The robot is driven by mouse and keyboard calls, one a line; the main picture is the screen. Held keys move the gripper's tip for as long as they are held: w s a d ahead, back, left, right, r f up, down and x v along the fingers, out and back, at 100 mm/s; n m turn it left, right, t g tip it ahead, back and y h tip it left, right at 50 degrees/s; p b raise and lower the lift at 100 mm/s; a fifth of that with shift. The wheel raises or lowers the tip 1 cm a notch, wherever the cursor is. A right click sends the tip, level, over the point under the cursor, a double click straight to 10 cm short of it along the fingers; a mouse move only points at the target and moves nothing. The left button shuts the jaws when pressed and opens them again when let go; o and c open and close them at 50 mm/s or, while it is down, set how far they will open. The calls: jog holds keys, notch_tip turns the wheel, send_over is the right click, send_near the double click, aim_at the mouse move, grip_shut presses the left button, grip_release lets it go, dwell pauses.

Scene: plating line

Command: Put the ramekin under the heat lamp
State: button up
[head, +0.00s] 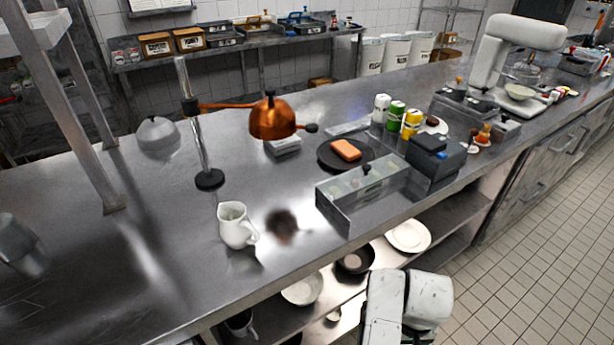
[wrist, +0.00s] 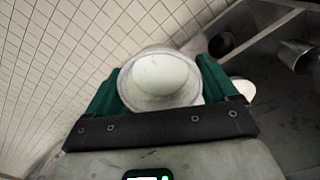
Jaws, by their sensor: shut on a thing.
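My gripper (wrist: 162,76) is shut on the ramekin (wrist: 165,72), a pale round cup with a white inside that sits between the two green fingers in the wrist view. In the head view my white arm is at the bottom right, in front of the counter, and the ramekin does not show. The heat lamp (head: 272,119) is a copper shade on an arm from a metal pole with a round black base (head: 209,179). It hangs over the steel counter (head: 150,225), well up and left of my arm.
A white pitcher (head: 235,226) stands on the counter in front of the lamp. A clear-sided bin (head: 365,195) is near the front edge, with a dark plate (head: 327,157) holding an orange block behind it. Bowls and a plate (head: 408,236) lie on the shelf below.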

jog(key=shift+w+d+r, duration=0.35)
jog(key=shift+w+d, duration=0.15)
jog(key=shift+s+a+f, duration=0.6)
jog(key=shift+s+a, duration=0.1)
jog(key=shift+s, duration=0.15)
jog(key=shift+d, duration=0.1)
